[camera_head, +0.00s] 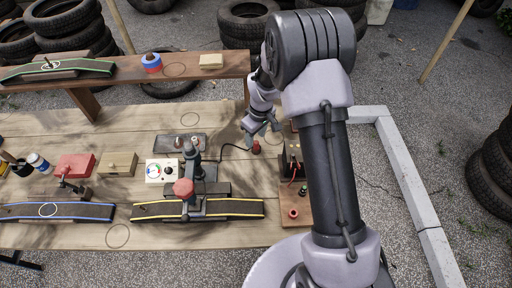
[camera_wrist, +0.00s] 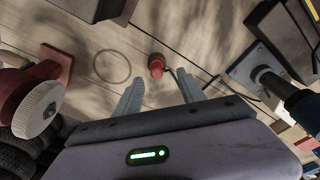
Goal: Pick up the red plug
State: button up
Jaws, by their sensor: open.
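The red plug (camera_head: 256,147) lies on the wooden table near its right side, with a dark cord running from it to the left. It also shows in the wrist view as a red plug (camera_wrist: 157,66), lying just beyond the fingertips and between their lines. My gripper (camera_head: 262,128) is open and empty, close to the plug and on its far side in the head view. Its two grey fingers (camera_wrist: 160,86) show apart in the wrist view. I see no contact between fingers and plug.
A board (camera_head: 293,214) with a black box and small red and green sockets sits at the right. A clamp press with a red knob (camera_head: 183,188) stands to the left. A raised shelf (camera_head: 130,72) runs along the back. Bare planks (camera_wrist: 115,40) surround the plug.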

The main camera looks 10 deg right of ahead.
aim_at(256, 142)
jog(key=f, duration=0.1)
jog(key=f+b, duration=0.1)
jog(key=f, duration=0.2)
jog(key=shift+w+d+f, duration=0.15)
jog(key=shift+w+f, duration=0.05)
jog(key=shift+w, duration=0.05)
jog(key=shift+r, duration=0.15)
jog(key=shift+c, duration=0.7)
grip_shut()
